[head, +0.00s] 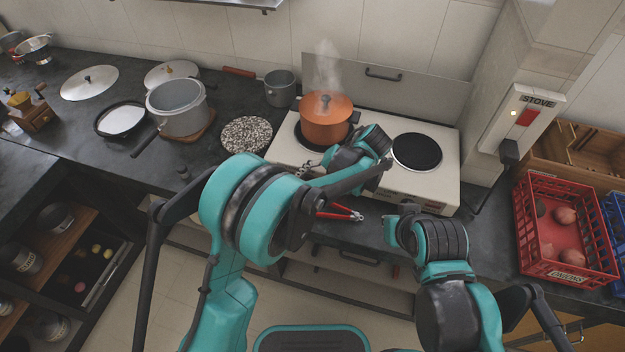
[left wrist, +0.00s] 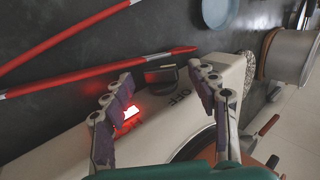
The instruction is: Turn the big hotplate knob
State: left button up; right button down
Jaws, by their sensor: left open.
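The white two-plate hotplate (head: 436,189) stands on the dark counter. An orange steaming pot (head: 325,122) is on its left plate; the right black plate (head: 416,152) is bare. My left gripper (head: 310,170) is at the hotplate's front left edge. In the left wrist view its open fingers (left wrist: 160,71) stand either side of a black knob (left wrist: 161,75), with no clear contact. A red light (left wrist: 131,113) glows beside the knob, and "OFF" is printed on the panel. My left arm hides much of the front panel in the head view. My right gripper's fingers do not show.
Red-handled tongs (head: 340,213) lie on the counter just in front of the hotplate. A grey pot (head: 176,106) and a speckled round mat (head: 246,134) are to the left. A red crate (head: 566,265) stands at the right, near the stove wall switch (head: 525,117).

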pick_arm(q)
jog(key=v, duration=1.1)
jog(key=shift+d+r, duration=0.3)
